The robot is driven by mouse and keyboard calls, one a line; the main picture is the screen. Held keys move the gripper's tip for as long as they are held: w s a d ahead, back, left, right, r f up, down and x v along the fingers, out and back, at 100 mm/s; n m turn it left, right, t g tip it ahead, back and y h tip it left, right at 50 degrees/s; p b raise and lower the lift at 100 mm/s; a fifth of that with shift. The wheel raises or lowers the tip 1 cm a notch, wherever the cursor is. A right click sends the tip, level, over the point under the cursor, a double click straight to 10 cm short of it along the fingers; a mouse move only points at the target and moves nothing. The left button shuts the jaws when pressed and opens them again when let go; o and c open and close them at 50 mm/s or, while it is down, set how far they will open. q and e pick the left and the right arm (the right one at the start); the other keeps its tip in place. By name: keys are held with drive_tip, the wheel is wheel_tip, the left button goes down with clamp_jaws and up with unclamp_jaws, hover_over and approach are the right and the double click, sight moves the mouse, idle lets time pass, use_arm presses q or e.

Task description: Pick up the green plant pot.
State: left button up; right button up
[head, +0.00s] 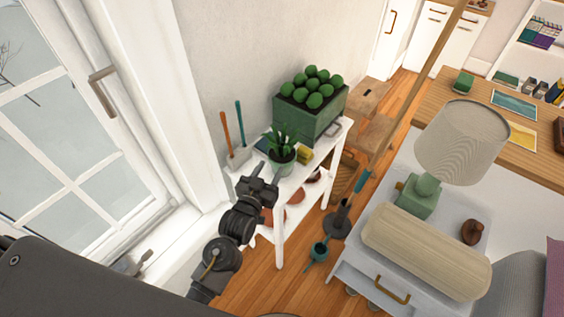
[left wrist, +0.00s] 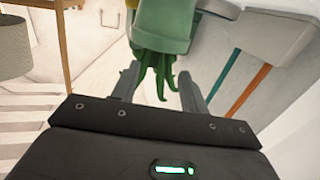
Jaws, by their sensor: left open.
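The green plant pot (head: 281,166) holds a leafy plant and stands upright on the top of the white shelf stand (head: 293,180). My left gripper (head: 260,179) is open, just in front of and to the left of the pot in the head view. In the left wrist view the pot (left wrist: 160,28) appears upside down at the top. Its leaves hang into the space between the open fingers of the left gripper (left wrist: 160,80). No grip on the pot shows; whether a finger touches the leaves I cannot tell. My right gripper is not in view.
A large green planter (head: 325,119) with round plants stands behind the pot. A yellow item (head: 305,157) is beside it. Orange and teal handled tools (head: 227,132) stand to the left. The window wall (head: 150,85) is close on the left. A lamp (head: 461,143) stands at right.

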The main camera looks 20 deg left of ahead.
sight(281, 150)
use_arm(q)
drive_tip(key=shift+t, duration=0.3)
drive_tip(key=w, duration=0.4)
drive_tip(key=w+d, duration=0.1)
drive_tip(key=w, duration=0.1)
drive_tip(key=shift+w+r+p, duration=0.15)
drive_tip(key=shift+r+p, duration=0.2)
drive_tip(key=shift+w+d+r+p, duration=0.1)
drive_tip(key=shift+w+p, duration=0.15)
drive_tip(key=shift+w, duration=0.6)
drive_tip(key=shift+w+d+f+p, duration=0.1)
drive_tip(key=shift+w+d+p, duration=0.1)
drive_tip(key=shift+w, duration=0.65)
drive_tip(key=shift+w+d+r+p, duration=0.1)
drive_tip(key=shift+w+p, duration=0.15)
drive_tip(key=shift+w, duration=0.6)
drive_tip(key=shift+c, duration=0.3)
clamp_jaws()
